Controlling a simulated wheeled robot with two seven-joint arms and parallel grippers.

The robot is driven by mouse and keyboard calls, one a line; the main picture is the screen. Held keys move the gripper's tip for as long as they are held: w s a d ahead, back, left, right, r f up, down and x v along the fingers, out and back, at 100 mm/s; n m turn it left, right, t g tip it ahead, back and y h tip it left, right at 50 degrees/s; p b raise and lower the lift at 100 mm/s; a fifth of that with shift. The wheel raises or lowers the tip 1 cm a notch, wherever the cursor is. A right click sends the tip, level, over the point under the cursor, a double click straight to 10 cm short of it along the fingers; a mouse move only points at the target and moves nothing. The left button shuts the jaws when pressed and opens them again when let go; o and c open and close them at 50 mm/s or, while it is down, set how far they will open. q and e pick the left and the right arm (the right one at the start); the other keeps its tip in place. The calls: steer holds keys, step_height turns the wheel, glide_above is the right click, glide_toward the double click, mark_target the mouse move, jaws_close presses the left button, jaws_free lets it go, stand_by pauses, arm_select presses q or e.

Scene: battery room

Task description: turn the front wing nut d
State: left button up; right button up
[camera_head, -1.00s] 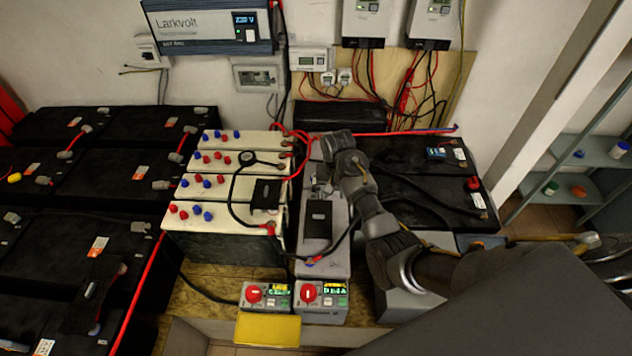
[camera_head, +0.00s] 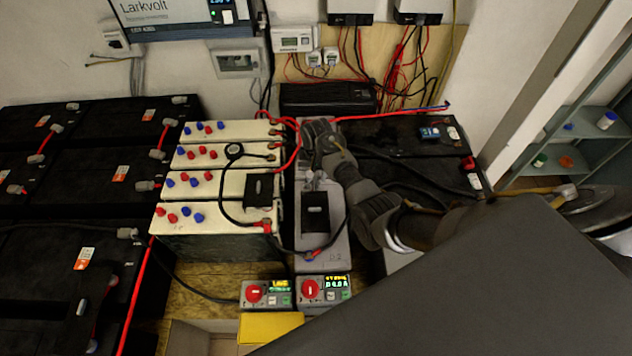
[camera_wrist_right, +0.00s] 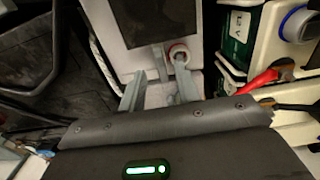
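The grey battery (camera_head: 335,255) stands in the middle of the head view, with a black panel (camera_head: 315,212) on its top. A blue-and-red terminal (camera_head: 309,256) sits at its front end; a wing nut there is too small to make out. My right gripper (camera_head: 314,182) points down over the rear part of this battery, behind the panel. In the right wrist view its two grey fingers (camera_wrist_right: 158,90) are apart with nothing clearly between them. A post with a pale, reddish ring (camera_wrist_right: 180,52) is just beyond the right finger; contact cannot be told. My left gripper is not in view.
Cream batteries (camera_head: 205,215) with red and blue caps stand left of the grey one, crossed by a black cable. Black batteries (camera_head: 440,165) stand to the right. Two switch boxes with red knobs (camera_head: 254,294) and a yellow box (camera_head: 268,327) are in front. Red cables run behind.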

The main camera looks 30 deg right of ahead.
mark_target(316, 185)
steer(key=shift+f, duration=2.05)
jaws_close()
